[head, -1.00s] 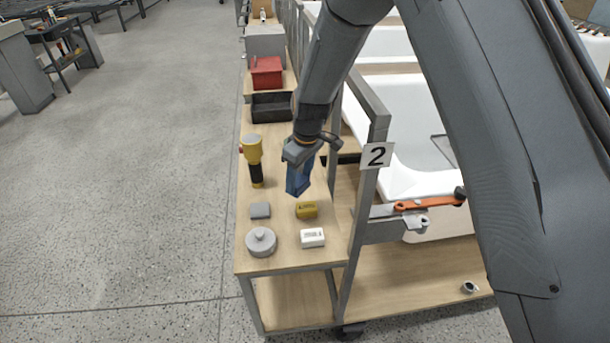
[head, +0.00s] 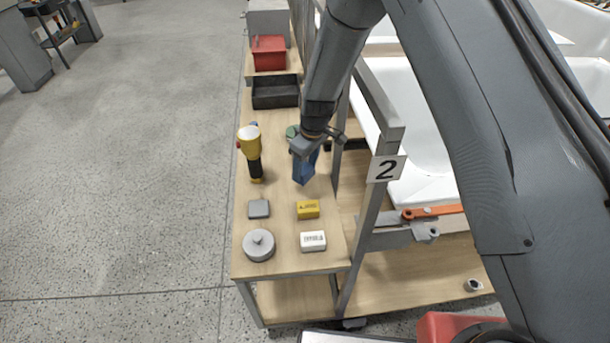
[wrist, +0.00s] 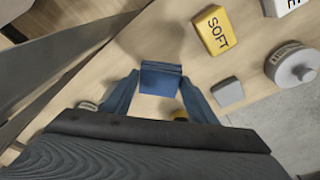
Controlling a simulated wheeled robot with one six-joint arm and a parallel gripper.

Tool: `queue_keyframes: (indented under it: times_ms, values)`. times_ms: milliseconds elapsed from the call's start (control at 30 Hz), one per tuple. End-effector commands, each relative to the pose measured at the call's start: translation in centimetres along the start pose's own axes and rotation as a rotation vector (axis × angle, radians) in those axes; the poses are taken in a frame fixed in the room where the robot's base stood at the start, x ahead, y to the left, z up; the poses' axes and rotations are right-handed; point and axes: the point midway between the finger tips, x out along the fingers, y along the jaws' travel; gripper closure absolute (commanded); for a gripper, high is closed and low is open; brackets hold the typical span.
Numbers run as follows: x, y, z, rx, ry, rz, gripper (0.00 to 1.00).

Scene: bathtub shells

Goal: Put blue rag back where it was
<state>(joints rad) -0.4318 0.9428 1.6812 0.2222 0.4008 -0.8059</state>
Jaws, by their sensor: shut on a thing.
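The blue rag (head: 304,168) hangs below my gripper (head: 307,150) over the wooden side shelf (head: 280,190). In the wrist view the folded blue rag (wrist: 161,77) sits between the two fingertips of my gripper (wrist: 160,85), which is shut on it. I cannot tell whether the rag's lower end touches the shelf. Behind the rag, a green round thing (head: 292,131) is partly hidden by my gripper.
Near the rag are a yellow block (head: 308,209), a grey block (head: 259,208), a white block (head: 313,241), a grey lidded disc (head: 258,246) and a yellow-black tool (head: 251,150). A black tray (head: 275,93) and red bin (head: 269,53) stand behind. A post with sign 2 (head: 386,169) rises at right.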

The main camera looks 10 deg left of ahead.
Motion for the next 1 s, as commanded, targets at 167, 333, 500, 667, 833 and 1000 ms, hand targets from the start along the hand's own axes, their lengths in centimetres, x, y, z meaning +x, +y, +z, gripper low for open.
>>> queue_keyframes:
  times_ms: [167, 333, 500, 667, 833, 1000]
  values:
    - [1.9, -0.1, 0.4, 0.001, -0.002, -0.002, 0.72]
    - [3.7, -0.1, 0.6, 0.000, -0.001, -0.001, 0.72]
    - [4.2, 0.0, 0.6, 0.000, 0.000, 0.000, 0.72]
    - [4.2, 0.0, 0.6, 0.000, 0.000, 0.000, 0.72]
    - [4.5, 0.0, 0.7, 0.000, 0.000, 0.000, 0.44]
    - [4.5, 0.0, 0.7, 0.000, 0.000, 0.000, 0.29]
